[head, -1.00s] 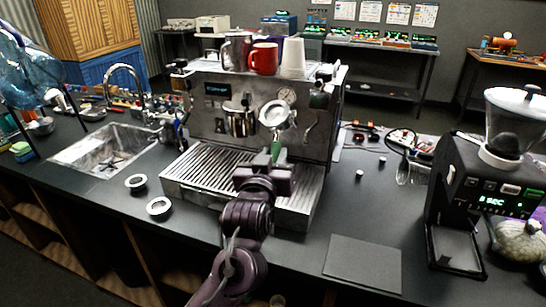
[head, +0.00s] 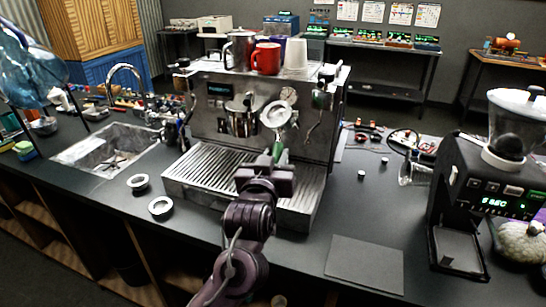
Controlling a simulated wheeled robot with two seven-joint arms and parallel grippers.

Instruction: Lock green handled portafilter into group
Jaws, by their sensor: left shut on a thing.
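The green-handled portafilter (head: 276,116) is in front of the espresso machine (head: 213,122), with its round metal basket up near the machine's face and its green handle pointing down toward me. My left gripper (head: 275,164) is shut on the green handle, above the drip tray (head: 203,175). The basket appears tilted, its open side facing me. A group with a metal body (head: 241,121) shows to the left of the basket. I cannot tell whether the basket touches the machine. My right gripper is not in view.
A steel pitcher, a red mug (head: 265,58) and white cups (head: 295,56) stand on the machine. Two rings (head: 161,207) lie left of the drip tray. A sink (head: 108,150) is at left, a grinder (head: 484,200) at right. A dark mat (head: 364,264) lies front right.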

